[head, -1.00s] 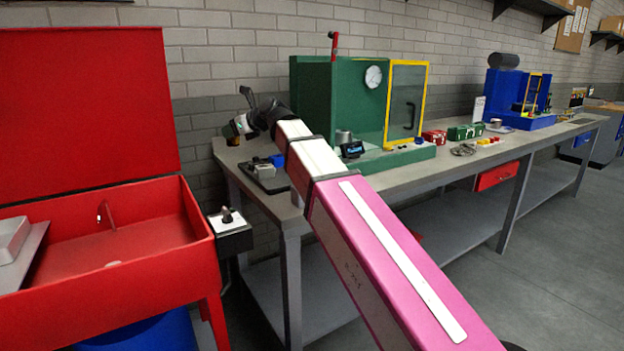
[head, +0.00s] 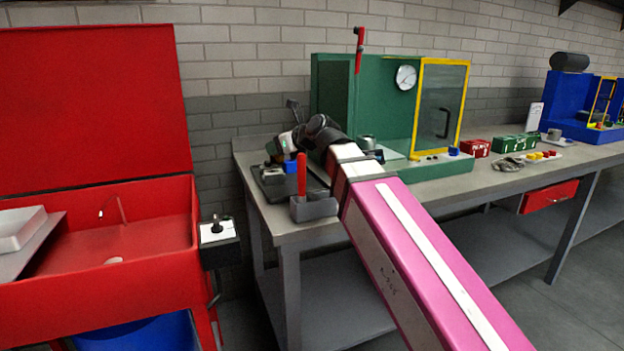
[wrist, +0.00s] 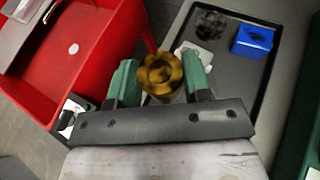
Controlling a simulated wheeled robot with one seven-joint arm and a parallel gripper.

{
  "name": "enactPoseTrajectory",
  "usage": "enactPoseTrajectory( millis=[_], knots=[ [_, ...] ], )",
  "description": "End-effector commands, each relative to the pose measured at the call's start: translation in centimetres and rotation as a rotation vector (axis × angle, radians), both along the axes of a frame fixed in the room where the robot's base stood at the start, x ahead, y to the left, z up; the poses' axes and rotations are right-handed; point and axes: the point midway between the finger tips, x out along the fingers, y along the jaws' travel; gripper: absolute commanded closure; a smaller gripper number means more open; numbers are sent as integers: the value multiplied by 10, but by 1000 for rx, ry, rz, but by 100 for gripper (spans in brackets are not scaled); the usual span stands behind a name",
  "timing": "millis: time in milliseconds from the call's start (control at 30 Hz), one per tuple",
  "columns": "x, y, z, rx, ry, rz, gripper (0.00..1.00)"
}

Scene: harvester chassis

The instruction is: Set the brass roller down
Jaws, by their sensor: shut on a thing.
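The brass roller (wrist: 161,72) is a yellow-brown ribbed piece with a hole in its end. My gripper (wrist: 159,82) is shut on it, with one green finger on each side. In the wrist view the roller appears over the near left corner of a dark tray (wrist: 262,88); its height above the surface is unclear. In the head view my gripper (head: 289,141) is over the left end of the grey workbench (head: 282,222), near the dark tray (head: 272,190). The roller cannot be made out there.
The tray holds a blue block (wrist: 253,41), a dark round piece (wrist: 211,22) and a white piece (wrist: 196,53). A grey block with a red handle (head: 302,174) stands at the bench's front edge. A red open bin (head: 100,240) is left; a green machine (head: 335,90) stands behind.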

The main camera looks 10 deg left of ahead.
Motion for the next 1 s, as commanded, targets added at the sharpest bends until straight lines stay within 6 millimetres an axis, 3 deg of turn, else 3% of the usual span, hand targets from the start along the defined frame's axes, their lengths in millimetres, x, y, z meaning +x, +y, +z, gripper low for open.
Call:
enactPoseTrajectory(
  millis=[300, 500, 767, 1000],
  knots=[
    [35, -52, -37, 1, 2, -3, 92],
    [51, -76, -54, 2, 1, -2, 92],
    [54, -81, -62, 1, 0, 1, 92],
    [54, -81, -89, 1, 1, 1, 92]
  ],
)
